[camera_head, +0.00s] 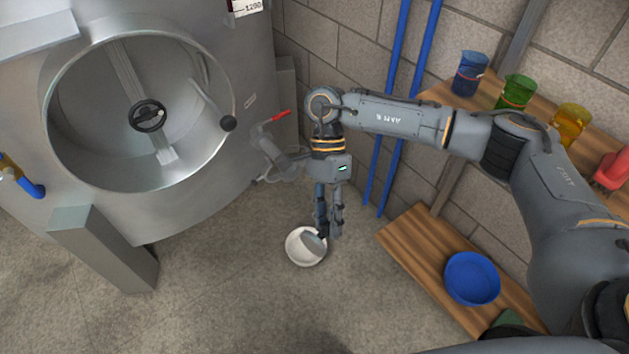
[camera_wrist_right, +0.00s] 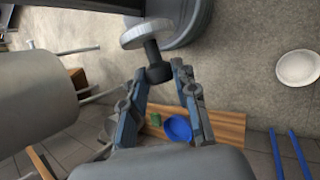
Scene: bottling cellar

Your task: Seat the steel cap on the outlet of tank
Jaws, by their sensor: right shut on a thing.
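My right gripper (camera_head: 329,230) points down in the head view, to the right of the tank (camera_head: 165,190) and its outlet (camera_head: 285,160) with a red-handled valve (camera_head: 268,125). In the right wrist view the gripper (camera_wrist_right: 160,76) is shut on the dark knob of the steel cap (camera_wrist_right: 146,34), whose round disc faces away from the palm. The cap (camera_head: 313,243) also shows in the head view beside the fingertips, apart from the outlet. My left gripper is not in view.
A white bowl (camera_head: 296,254) lies on the floor beneath the cap. A blue bowl (camera_head: 470,280) sits on the low wooden shelf (camera_head: 415,235). Coloured beakers (camera_head: 514,90) stand on the upper shelf. Blue wall pipes (camera_head: 386,150) rise behind my right arm. Floor before the tank is clear.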

